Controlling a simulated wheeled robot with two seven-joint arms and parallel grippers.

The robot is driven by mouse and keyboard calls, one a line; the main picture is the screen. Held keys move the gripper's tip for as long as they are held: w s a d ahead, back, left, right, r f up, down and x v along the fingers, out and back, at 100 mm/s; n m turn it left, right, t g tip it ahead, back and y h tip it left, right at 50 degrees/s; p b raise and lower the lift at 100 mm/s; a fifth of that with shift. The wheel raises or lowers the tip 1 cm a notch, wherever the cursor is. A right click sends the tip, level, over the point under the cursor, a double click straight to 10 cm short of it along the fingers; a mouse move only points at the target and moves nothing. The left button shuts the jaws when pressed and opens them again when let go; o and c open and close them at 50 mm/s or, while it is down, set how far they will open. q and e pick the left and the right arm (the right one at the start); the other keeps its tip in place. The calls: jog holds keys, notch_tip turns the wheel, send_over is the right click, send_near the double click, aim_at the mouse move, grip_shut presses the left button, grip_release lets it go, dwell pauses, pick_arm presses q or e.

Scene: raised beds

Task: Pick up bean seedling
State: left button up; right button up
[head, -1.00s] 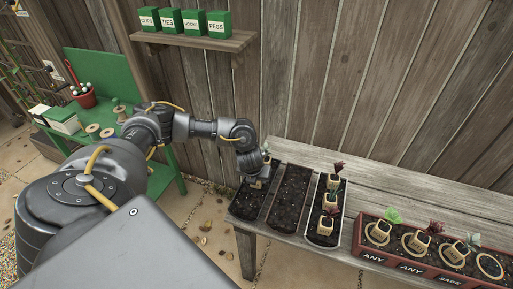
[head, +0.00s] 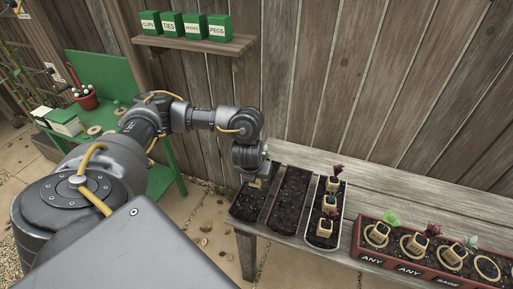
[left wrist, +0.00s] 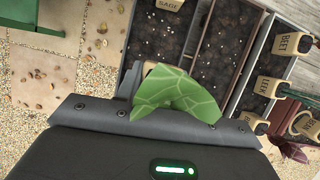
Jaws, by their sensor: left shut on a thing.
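A bean seedling (left wrist: 175,95) with broad green, pale-veined leaves is at my left gripper in the left wrist view. A beige piece of its block (left wrist: 148,70) shows behind the leaves; the rest is hidden. My left gripper (head: 256,178) is shut on it, over the far part of the left soil tray (head: 248,214). A small beige block (head: 256,184) shows below the gripper in the head view; I cannot tell whether it is the held one. My right gripper is not in view.
A block marked SAGE (left wrist: 170,4) sits in the left tray. The middle tray (head: 287,200) holds only soil. The right tray (head: 338,228) holds three seedlings. A red planter (head: 395,262) with labelled places and several seedlings stands front right. A wooden fence (head: 300,70) stands behind.

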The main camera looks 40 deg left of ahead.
pick_arm(q)
jog(key=s+d+r+p, duration=0.5)
jog(key=s, duration=0.3)
jog(key=shift+d+r+p, duration=0.2)
jog(key=shift+d+p, duration=0.15)
